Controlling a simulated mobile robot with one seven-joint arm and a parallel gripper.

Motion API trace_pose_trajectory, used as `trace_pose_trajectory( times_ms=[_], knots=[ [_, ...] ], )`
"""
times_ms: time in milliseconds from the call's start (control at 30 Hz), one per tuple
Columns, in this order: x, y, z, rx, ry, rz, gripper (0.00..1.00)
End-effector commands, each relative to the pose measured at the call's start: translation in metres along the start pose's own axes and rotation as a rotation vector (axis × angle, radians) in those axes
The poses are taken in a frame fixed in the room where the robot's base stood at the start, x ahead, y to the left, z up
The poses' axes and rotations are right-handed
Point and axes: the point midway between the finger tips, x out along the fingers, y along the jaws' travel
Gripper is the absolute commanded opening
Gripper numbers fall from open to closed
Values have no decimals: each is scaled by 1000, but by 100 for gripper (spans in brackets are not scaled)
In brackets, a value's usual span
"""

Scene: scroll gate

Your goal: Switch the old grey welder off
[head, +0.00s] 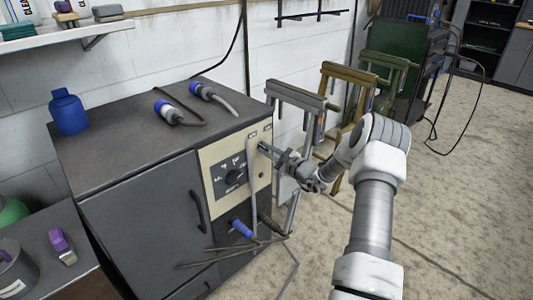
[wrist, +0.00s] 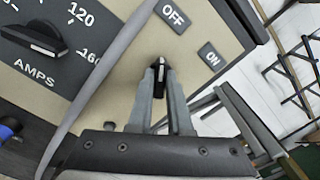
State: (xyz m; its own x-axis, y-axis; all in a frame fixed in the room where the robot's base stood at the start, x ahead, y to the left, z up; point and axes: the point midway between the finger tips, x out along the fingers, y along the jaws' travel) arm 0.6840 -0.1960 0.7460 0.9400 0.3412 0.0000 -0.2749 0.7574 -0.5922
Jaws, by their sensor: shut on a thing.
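The old grey welder (head: 150,215) is a dark grey cabinet with a beige control panel (head: 213,160) at the right of its front. In the wrist view, a small black switch knob (wrist: 161,64) with a white mark sits below the OFF label (wrist: 173,15) and left of the ON label (wrist: 211,57). The white mark points up in the picture, closer to OFF than to ON. My gripper (head: 263,147) reaches the panel's upper right from the right. In the wrist view its fingers (wrist: 160,80) are shut on the knob, hiding its lower part.
An AMPS dial (wrist: 38,38) and a grey cable (wrist: 100,75) lie left of the switch. Clamp stands (head: 295,97) are behind my gripper. Open floor (head: 450,190) lies to the right.

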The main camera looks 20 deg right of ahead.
Motion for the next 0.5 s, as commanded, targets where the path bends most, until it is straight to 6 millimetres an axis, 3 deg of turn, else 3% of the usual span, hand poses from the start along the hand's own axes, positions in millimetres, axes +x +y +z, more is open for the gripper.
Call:
trace_pose_trajectory(
  times_ms=[500],
  knots=[
    [0,0,0,-82,1,1,0]
  ],
)
